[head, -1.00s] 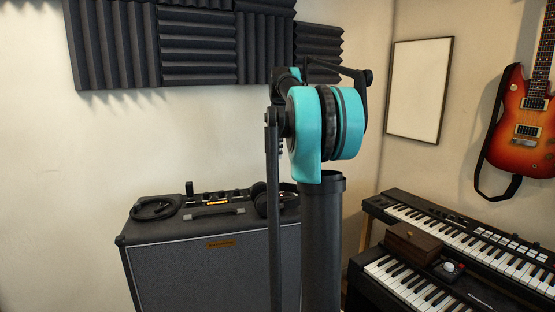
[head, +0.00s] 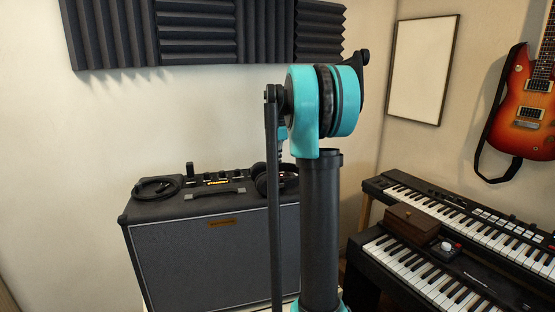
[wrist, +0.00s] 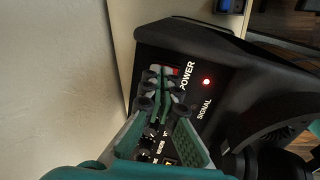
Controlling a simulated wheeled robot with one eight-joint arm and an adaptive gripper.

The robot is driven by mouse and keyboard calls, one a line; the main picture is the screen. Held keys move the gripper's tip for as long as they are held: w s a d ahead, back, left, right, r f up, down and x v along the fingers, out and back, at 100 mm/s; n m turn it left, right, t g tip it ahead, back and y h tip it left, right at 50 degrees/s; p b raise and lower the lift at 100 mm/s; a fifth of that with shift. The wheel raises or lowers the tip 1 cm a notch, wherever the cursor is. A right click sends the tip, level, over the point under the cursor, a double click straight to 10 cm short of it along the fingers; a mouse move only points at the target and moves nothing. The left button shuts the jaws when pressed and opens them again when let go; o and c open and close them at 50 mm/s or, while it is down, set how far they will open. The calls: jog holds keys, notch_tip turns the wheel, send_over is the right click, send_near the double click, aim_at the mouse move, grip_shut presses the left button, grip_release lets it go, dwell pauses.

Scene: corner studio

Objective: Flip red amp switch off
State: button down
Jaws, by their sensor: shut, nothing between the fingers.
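The dark grey amp (head: 210,255) stands against the wall at left in the head view, with its control panel (head: 215,178) on top. In the wrist view, the panel's POWER label (wrist: 187,76) is beside a small red switch (wrist: 175,70), partly covered by my fingers. A red light (wrist: 206,81) glows by the SIGNAL label. My gripper (wrist: 163,76) has teal fingers, shut and empty, with their tips over the panel right at the switch. I cannot tell whether they touch it. In the head view my arm hides the gripper.
Headphones (head: 266,180) lie on the amp top at right, close to my gripper in the wrist view (wrist: 272,135). A coiled cable (head: 155,189) lies at the left of the top. Keyboards (head: 440,225) with a brown box (head: 412,222) stand at right; a guitar (head: 525,120) hangs above.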

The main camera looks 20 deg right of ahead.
jog(key=shift+w+f+g, duration=0.2)
jog(key=shift+f+g, duration=0.15)
jog(key=shift+g, duration=0.25)
jog(key=shift+s, duration=0.85)
